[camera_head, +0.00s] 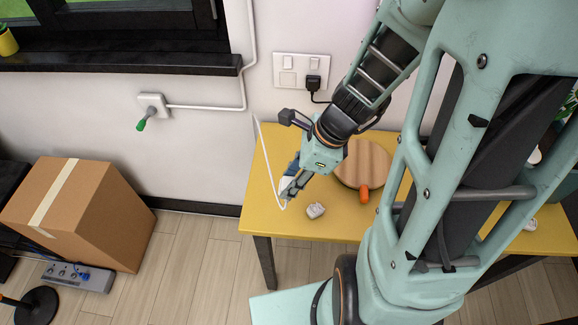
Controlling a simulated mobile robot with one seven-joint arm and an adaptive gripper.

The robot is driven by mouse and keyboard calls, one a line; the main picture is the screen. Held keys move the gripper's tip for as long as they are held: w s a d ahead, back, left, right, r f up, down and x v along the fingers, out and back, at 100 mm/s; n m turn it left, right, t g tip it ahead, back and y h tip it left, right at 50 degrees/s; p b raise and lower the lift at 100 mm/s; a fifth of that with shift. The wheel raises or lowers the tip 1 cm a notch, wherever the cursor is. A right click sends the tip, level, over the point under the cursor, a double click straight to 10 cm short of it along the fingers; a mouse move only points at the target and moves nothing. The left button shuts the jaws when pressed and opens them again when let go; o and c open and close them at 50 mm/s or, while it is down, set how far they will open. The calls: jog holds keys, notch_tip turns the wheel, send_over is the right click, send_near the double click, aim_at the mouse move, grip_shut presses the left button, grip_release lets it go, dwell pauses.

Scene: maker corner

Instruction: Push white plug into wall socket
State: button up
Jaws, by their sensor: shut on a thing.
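My gripper (291,187) is low over the left part of the yellow table, pointing down and left. It is shut on a small white thing (286,183), which looks like the white plug; the fingers hide part of it. A thin white cable (268,160) loops beside it along the table's left edge. The wall socket (287,63) is a white double plate above and behind the table. A black plug (313,82) sits in its right side; the left side looks free. My gripper is well below and apart from the socket.
Another white plug-like block (315,210) lies on the table (262,215) just right of my gripper. A wall box (151,103) with a green-tipped part and a cardboard box (80,210) are at left.

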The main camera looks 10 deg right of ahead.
jog(key=shift+w+a+n+g, duration=0.15)
jog(key=shift+w+n+g, duration=0.15)
jog(key=shift+w+n, duration=0.4)
jog(key=w+d+n+g+h, duration=0.4)
jog(key=w+n, duration=0.6)
jog(key=n, duration=1)
jog(key=shift+w+d+f+g, duration=0.2)
jog(key=shift+w+f+g, duration=0.2)
jog(key=shift+g, duration=0.3)
